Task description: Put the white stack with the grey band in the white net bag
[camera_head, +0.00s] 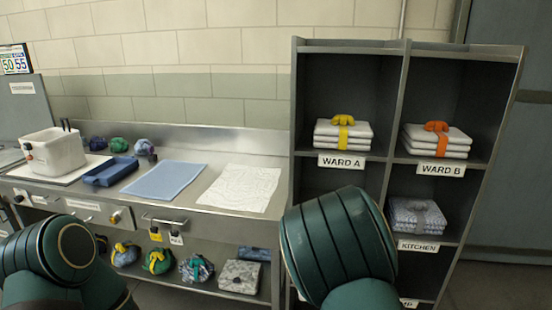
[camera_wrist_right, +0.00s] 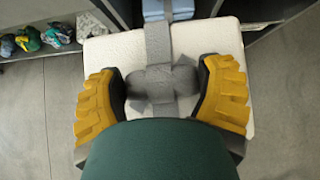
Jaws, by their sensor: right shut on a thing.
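The white stack (camera_wrist_right: 205,48) with the grey band (camera_wrist_right: 158,45) shows in the right wrist view, directly under my right gripper (camera_wrist_right: 160,85). The yellow fingers of my right gripper are shut on the grey knot of the band from both sides. My dark green arm link covers the near part of the stack. In the head view the stack and both grippers are hidden or out of frame. A white net cloth (camera_head: 240,188), which looks like the white net bag, lies flat on the steel counter.
A shelf unit (camera_head: 398,100) on the right holds a yellow-banded stack (camera_head: 343,133), an orange-banded stack (camera_head: 437,140) and a patterned stack (camera_head: 416,215). Bundles sit under the counter.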

